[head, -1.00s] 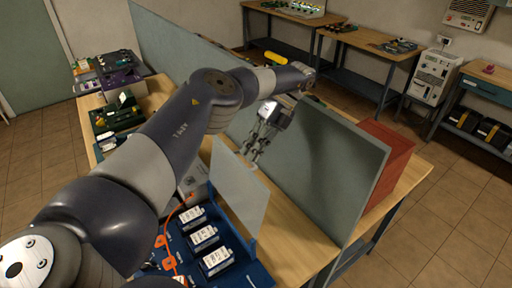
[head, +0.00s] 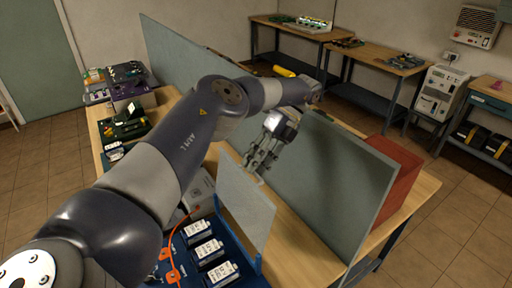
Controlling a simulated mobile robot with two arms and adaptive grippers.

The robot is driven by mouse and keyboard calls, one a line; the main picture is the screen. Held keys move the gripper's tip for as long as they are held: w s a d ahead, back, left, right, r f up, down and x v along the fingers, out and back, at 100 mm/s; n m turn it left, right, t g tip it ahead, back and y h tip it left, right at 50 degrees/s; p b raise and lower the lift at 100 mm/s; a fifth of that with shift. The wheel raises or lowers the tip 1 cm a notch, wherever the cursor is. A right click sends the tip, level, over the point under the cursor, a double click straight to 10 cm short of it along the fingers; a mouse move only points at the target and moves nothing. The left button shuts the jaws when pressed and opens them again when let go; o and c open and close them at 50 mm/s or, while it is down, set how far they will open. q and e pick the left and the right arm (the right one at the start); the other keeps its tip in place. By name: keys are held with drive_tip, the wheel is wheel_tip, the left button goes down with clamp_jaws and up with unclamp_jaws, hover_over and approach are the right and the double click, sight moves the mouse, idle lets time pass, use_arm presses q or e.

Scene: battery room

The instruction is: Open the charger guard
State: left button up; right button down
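The charger is a blue tray (head: 254,264) at the bottom centre, with white-topped battery packs (head: 208,250) in it. Its guard, a pale translucent panel (head: 245,212), stands steeply raised along the charger's right side. My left gripper (head: 260,172) hangs at the panel's upper edge, on its far side. Its fingers look apart with nothing seen between them. I cannot tell whether they touch the panel. My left arm covers part of the charger's left side. My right gripper is not in view.
A grey-green divider (head: 325,180) stands close right of my gripper, with a red box (head: 402,165) behind it. An orange cable (head: 173,262) lies at the charger's left. Circuit boards (head: 122,122) lie at the bench's far left end.

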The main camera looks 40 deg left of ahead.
use_arm(q)
wheel_tip(320, 180, up, 7)
drive_tip(key=shift+s+a, duration=0.15)
drive_tip(key=shift+a, duration=0.15)
drive_tip(key=shift+f, duration=0.1)
idle(0.7)
